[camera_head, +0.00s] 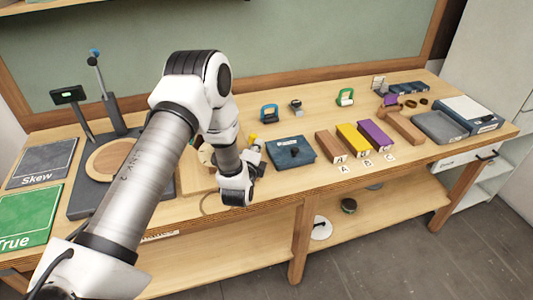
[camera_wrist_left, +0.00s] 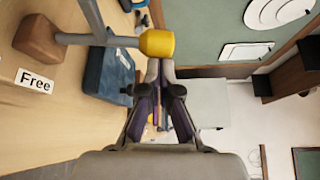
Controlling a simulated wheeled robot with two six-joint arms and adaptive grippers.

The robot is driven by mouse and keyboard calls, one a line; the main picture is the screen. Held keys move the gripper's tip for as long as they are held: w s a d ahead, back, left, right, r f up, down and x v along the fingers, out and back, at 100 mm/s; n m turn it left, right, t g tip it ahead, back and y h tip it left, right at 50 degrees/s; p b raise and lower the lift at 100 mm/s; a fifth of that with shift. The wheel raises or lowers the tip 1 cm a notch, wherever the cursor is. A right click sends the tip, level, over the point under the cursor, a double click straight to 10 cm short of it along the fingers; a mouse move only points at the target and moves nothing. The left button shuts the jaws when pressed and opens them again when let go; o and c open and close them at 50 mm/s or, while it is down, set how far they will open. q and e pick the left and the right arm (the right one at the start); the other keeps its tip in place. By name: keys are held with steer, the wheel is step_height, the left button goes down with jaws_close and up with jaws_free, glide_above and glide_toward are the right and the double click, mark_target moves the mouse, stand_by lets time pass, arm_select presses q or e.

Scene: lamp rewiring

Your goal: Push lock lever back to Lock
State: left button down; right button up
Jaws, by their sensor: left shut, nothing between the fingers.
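The lock lever is a grey rod (camera_wrist_left: 85,39) with a yellow knob (camera_wrist_left: 160,43), rising from a brown block (camera_wrist_left: 38,38) in the left wrist view. A white "Free" label (camera_wrist_left: 34,81) lies beside the block. The yellow knob also shows in the head view (camera_head: 252,137), with most of the lever hidden behind my arm. My left gripper (camera_wrist_left: 160,68) is shut and empty, its fingertips right by the knob; I cannot tell if they touch. It also shows in the head view (camera_head: 257,152). No Lock label is visible. My right gripper is out of view.
A dark blue box (camera_head: 291,152) sits just right of my left gripper. Brown, yellow (camera_head: 354,140) and purple (camera_head: 374,135) blocks stand further right. A stand with a round wooden disc (camera_head: 108,158) is at the left. The bench's front edge is close below the gripper.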

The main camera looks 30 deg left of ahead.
arm_select(q)
steer(key=shift+s+a+r+n+t, duration=0.15)
steer(key=shift+s+a+n+t, duration=0.35)
steer(key=shift+s+a, duration=0.4)
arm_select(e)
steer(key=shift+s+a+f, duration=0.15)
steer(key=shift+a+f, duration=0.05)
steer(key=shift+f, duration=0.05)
arm_select(q)
steer(key=shift+w+d, duration=0.1)
